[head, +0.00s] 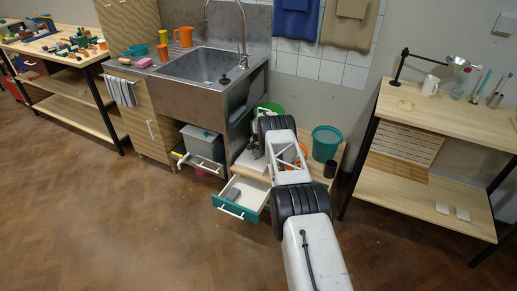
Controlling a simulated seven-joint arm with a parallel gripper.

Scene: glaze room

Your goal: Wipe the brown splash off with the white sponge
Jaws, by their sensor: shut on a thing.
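My gripper (257,149) is small and partly hidden behind my own arm, low over the left part of a low wooden cabinet (318,179). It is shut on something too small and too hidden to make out. A flat white surface (248,162) lies just below and left of it; I cannot tell whether they touch. I cannot pick out the white sponge for certain. I see no brown splash; the cabinet top is partly covered by my arm.
An open green-fronted drawer (239,206) juts from the cabinet. A teal bucket (326,142), a dark cup (330,169) and an orange thing (301,153) stand at the right. A steel sink (208,68) rises behind left; a wooden shelf table (449,114) stands right.

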